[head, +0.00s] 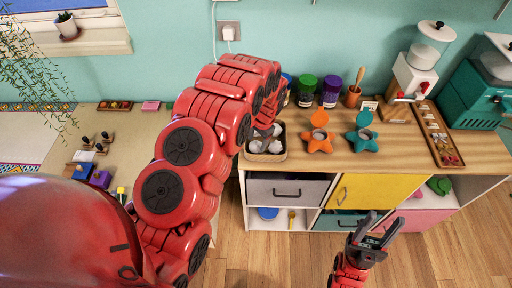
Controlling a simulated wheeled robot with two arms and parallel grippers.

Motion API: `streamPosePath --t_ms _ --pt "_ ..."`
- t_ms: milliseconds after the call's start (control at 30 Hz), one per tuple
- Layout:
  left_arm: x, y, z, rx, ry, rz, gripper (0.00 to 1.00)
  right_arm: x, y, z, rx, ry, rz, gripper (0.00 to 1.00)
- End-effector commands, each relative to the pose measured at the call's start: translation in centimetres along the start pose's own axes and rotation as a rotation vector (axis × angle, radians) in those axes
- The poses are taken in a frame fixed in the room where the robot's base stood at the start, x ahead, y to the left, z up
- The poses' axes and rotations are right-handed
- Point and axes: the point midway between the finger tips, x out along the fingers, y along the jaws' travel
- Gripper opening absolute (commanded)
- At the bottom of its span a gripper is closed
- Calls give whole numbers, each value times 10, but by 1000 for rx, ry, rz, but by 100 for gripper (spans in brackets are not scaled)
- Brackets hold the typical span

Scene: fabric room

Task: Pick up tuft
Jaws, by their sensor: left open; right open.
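White and grey tufts (276,147) lie in a small light-rimmed tray (252,156) on the wooden counter. My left arm reaches in from the left, and my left gripper (264,132) is over the back of this tray. Its fingers are small and partly hidden by the arm, and I cannot tell whether they touch a tuft. My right gripper (378,228) is open and empty, in front of the cabinet and below the counter top.
An orange star-shaped holder (318,143) and a teal one (363,143) stand right of the tray. Green (306,90) and purple (331,91) jars and a wooden cup (353,97) stand behind. A white grinder (421,62) and teal machine (478,92) are further right. The front counter edge is clear.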

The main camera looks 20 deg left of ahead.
Motion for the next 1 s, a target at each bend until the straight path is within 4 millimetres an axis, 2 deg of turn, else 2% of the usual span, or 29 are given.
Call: streamPosePath --t_ms 100,300,633,667,767,1000 --pt "13 1 0 0 -5 2 65 12 0 -2 0 0 0 50" --pt "33 1 -1 1 -3 1 65 18 1 -3 0 0 0 50" --pt "38 1 -2 0 0 0 65 18 1 -3 0 0 0 50" --pt "38 1 -2 0 0 0 63 18 1 -3 0 0 0 50" --pt "38 1 -2 0 0 0 45 18 1 -3 0 0 0 50" --pt "38 1 -2 0 0 0 43 18 1 -3 0 0 0 50"
